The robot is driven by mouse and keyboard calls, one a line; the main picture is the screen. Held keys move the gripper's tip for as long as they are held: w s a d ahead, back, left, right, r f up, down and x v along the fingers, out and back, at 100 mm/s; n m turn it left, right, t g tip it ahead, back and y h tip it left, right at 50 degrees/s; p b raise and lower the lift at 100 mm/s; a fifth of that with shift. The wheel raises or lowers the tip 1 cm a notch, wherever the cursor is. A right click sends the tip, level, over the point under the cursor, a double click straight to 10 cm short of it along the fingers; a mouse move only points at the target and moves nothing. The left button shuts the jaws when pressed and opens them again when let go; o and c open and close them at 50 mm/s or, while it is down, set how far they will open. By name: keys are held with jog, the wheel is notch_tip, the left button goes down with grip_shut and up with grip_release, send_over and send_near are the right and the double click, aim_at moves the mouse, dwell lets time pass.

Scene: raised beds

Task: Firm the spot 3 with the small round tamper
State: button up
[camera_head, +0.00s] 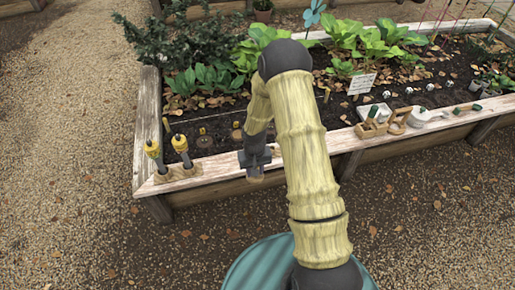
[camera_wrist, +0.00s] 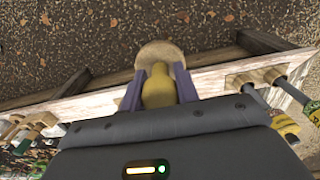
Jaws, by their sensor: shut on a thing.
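My gripper (camera_head: 255,164) is just in front of the bed's front plank, near its left part. In the wrist view my gripper (camera_wrist: 159,82) has its two fingers closed on the yellow handle of the small round tamper (camera_wrist: 158,53). The tamper's pale round wooden end points away from my palm, over the gravel side. In the head view only a small brown part of the tamper (camera_head: 256,179) shows below the fingers. Brown round spots (camera_head: 205,141) with yellow markers lie in the soil behind the plank; I cannot read which one is spot 3.
Two yellow-banded tools (camera_head: 153,152) stand in wooden holders on the plank's left end. Wooden blocks (camera_head: 371,129) and small items stand on the plank at right. Leafy plants (camera_head: 365,42) and a white sign (camera_head: 361,84) fill the bed behind. Gravel in front is clear.

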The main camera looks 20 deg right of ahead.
jog(key=s+d+f+p, duration=0.1)
jog(key=s+f+p, duration=0.3)
jog(key=p, duration=0.6)
jog(key=shift+s, duration=0.7)
jog(key=shift+d, duration=0.15)
